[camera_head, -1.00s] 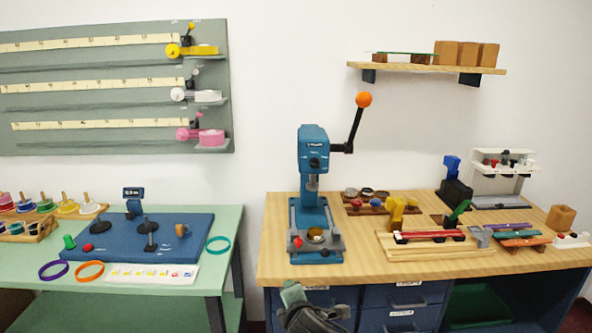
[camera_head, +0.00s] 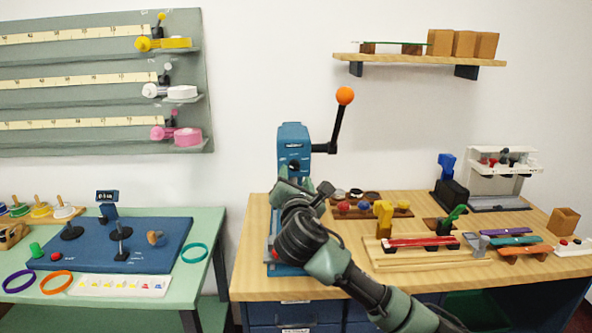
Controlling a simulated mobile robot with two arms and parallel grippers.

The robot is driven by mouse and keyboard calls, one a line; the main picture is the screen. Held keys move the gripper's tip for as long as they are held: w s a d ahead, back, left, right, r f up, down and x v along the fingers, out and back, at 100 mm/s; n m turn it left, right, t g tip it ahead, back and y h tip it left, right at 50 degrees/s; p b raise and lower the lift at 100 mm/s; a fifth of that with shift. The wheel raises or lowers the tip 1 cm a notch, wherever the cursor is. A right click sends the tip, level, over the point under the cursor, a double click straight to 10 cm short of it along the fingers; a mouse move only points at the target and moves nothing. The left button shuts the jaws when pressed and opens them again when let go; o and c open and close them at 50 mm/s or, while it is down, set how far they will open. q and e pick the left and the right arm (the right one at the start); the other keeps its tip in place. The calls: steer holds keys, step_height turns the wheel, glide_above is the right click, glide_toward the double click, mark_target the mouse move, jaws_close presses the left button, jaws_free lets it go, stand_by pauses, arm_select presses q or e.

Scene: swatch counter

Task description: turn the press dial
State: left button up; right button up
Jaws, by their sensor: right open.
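The blue press (camera_head: 293,137) stands on the wooden workbench, with a long black lever ending in an orange ball (camera_head: 345,96) raised at its right. A small dark round knob, which looks like the press dial (camera_head: 294,166), is on the front of its head. My right gripper (camera_head: 305,187) is open in front of the press, just below the knob. Whether it touches the press cannot be told. My right arm hides the press's column and most of its base. My left gripper is not in view.
The wooden bench (camera_head: 340,286) holds a tray of stamps (camera_head: 372,211), a wooden fixture with a red bar (camera_head: 425,243) and a white rack (camera_head: 500,175). A green table (camera_head: 207,243) with a blue board stands left, across a gap. A shelf (camera_head: 420,60) hangs above.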

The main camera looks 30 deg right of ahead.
mark_target(294, 168)
steer(key=x, duration=0.4)
steer(key=shift+f, duration=0.1)
steer(key=shift+w+d, duration=0.3)
steer(key=shift+w, duration=0.1)
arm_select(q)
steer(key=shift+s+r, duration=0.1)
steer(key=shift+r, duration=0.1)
arm_select(e)
steer(key=shift+c, duration=0.3)
jaws_close()
